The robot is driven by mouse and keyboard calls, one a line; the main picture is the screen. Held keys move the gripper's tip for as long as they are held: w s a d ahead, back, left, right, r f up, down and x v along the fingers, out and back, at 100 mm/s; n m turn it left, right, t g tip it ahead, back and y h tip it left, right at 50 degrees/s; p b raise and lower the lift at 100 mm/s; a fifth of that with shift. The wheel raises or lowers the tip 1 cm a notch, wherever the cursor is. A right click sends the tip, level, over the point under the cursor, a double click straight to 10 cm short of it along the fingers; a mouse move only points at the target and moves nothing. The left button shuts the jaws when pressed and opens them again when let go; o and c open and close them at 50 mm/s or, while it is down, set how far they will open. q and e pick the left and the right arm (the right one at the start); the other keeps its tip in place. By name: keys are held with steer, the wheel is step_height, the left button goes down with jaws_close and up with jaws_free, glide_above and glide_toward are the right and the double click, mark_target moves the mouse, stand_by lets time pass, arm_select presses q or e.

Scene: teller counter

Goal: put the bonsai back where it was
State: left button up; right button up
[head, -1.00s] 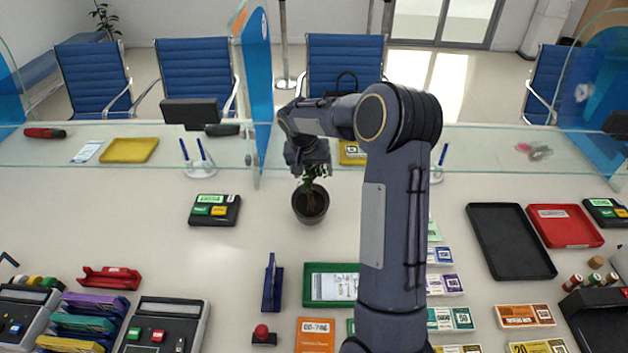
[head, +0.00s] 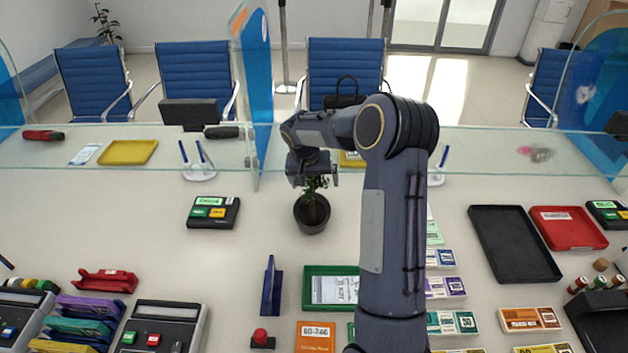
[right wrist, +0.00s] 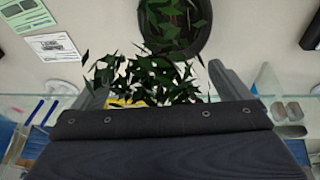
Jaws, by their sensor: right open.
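The bonsai, with green leaves in a dark round pot (head: 312,214), stands upright on the counter just behind the green tray. My right gripper (head: 314,178) is at its leafy top, its fingers apart. In the right wrist view the foliage (right wrist: 150,78) lies between and just beyond the open fingers, and the pot (right wrist: 178,45) is past the leaves. The gripper does not close on the trunk or pot. My left gripper is not in view.
A glass screen (head: 100,150) runs along the counter's far side, with a blue divider (head: 258,90) behind left of the bonsai. The counter between keypad and pot is clear.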

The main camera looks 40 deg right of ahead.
steer(key=b+v, duration=0.1)
steer(key=v, duration=1)
steer(key=shift+a, duration=0.1)
steer(key=shift+s+a+r, duration=0.1)
steer(key=shift+a+r, duration=0.1)
steer(key=shift+r, duration=0.4)
steer(key=s+a+r+n+t+y, duration=0.2)
steer(key=s+a+r+n+y, duration=0.15)
steer(key=s+a, duration=0.75)
steer(key=s+a+f+n+t+y, duration=0.1)
steer(key=s+a+f, duration=0.1)
steer(key=s+a, duration=0.3)
steer(key=s+a+f+n+t+y, duration=0.1)
steer(key=s+a, duration=0.4)
steer(key=s, duration=0.7)
steer(key=shift+f+n+t+y, duration=0.3)
steer(key=shift+f+n+y, duration=0.4)
steer(key=shift+f, duration=0.25)
steer(key=shift+s, duration=0.1)
steer(key=shift+c, duration=0.4)
